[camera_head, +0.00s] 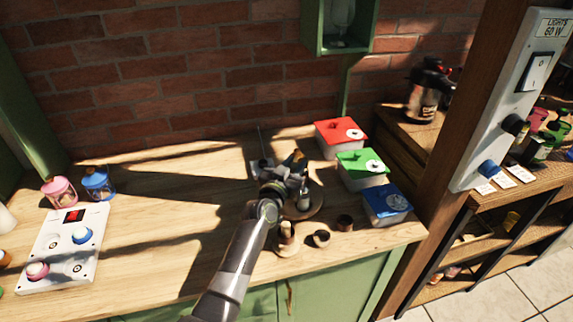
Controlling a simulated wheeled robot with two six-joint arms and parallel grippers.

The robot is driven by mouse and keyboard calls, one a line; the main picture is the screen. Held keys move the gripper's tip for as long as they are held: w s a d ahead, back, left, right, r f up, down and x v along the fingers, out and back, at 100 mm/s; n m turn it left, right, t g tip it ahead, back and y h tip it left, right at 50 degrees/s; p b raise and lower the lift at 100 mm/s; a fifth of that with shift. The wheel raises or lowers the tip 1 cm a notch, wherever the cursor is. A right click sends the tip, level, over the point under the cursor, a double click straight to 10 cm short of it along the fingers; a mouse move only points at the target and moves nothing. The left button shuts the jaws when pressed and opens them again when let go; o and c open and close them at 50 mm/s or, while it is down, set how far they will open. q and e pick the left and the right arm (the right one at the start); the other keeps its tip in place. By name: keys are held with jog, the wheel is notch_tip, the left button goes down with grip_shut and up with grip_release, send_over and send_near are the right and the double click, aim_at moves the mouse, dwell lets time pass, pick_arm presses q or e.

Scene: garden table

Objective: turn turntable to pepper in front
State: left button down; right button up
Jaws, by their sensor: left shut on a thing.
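The turntable (312,212) is a round wooden disc on the worktop, right of its middle. My left arm reaches over it from below and hides much of it. A small pale shaker-like item (304,201) stands upright on the disc, close to the gripper. I cannot tell whether it is the pepper. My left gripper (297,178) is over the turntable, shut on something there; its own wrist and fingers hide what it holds. My right gripper is not in view.
Red (333,143), green (356,172) and blue (385,208) lidded boxes stand right of the turntable. Small dark cups (321,239) and a wooden-looking container (286,236) stand in front. A white switch panel (62,245) lies at left. The worktop between is clear.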

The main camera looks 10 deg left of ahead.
pick_arm(q)
jog(key=c, duration=1.2)
grip_release()
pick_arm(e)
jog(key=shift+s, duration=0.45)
pick_arm(q)
jog(key=shift+o, duration=0.2)
jog(key=b+v, duration=0.3)
jog(key=v, duration=1.4)
jog(key=shift+s, duration=0.2)
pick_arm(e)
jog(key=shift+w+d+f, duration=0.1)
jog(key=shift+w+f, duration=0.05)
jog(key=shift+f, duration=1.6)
pick_arm(q)
jog(key=shift+a, duration=0.1)
